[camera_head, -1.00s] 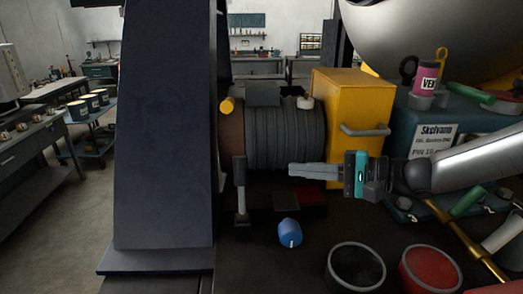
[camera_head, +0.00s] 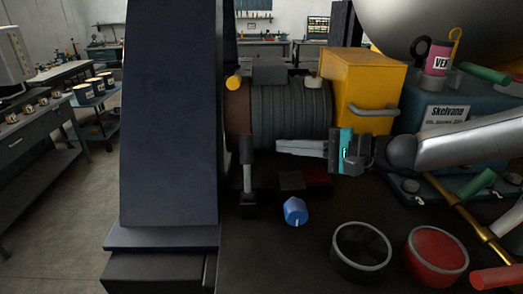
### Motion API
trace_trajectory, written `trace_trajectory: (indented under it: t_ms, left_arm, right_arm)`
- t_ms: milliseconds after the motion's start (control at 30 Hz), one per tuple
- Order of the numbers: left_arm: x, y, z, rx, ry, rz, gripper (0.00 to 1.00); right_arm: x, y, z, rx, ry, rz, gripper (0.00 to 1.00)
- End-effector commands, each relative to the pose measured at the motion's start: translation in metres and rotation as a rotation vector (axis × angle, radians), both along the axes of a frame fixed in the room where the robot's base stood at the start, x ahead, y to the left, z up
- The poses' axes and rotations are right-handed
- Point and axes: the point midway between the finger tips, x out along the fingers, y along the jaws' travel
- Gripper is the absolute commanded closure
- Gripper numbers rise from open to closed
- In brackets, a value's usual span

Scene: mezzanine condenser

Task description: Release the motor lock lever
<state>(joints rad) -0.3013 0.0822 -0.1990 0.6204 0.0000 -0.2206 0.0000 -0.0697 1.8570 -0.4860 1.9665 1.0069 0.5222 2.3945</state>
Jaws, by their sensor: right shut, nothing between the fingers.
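The motor (camera_head: 290,115) is a grey ribbed cylinder in the middle of the head view, beside the dark upright panel. A short upright grey lever (camera_head: 247,178), which looks like the motor lock lever, stands in front of the motor's left end on a dark base. My right gripper (camera_head: 279,147) comes in from the right, its fingers shut and pointing left. The fingertips are in front of the motor's ribs, a small gap to the right of the lever's upper part in the picture. They hold nothing. My left gripper is out of view.
A tall dark panel (camera_head: 172,120) stands left of the motor. A yellow box (camera_head: 365,85) with a grey handle is behind my gripper. A blue knob (camera_head: 295,210), a black round bin (camera_head: 361,252) and a red one (camera_head: 437,256) sit on the dark surface.

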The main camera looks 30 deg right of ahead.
Motion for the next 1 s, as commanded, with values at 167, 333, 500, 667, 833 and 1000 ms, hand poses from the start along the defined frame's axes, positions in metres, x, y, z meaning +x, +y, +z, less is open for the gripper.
trace_trajectory:
  t_ms: [167,333,500,667,833,1000]
  left_arm:
    - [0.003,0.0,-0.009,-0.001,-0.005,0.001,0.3]
    - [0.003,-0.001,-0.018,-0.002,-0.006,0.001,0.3]
    - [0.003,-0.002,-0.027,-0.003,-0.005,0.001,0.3]
    - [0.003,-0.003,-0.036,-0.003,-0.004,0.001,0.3]
    - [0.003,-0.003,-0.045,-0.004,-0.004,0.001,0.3]
    - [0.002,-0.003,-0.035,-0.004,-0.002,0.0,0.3]
  right_arm:
    - [0.011,0.007,-0.005,0.0,0.0,-0.003,1.0]
    - [0.02,0.013,-0.007,-0.001,0.001,-0.003,1.0]
    - [0.028,0.019,-0.009,0.001,0.002,-0.003,1.0]
    - [0.038,0.025,-0.011,-0.002,0.002,-0.004,1.0]
    - [0.046,0.032,-0.013,-0.002,0.002,-0.002,1.0]
    - [0.039,0.04,-0.002,0.005,-0.003,-0.003,1.0]
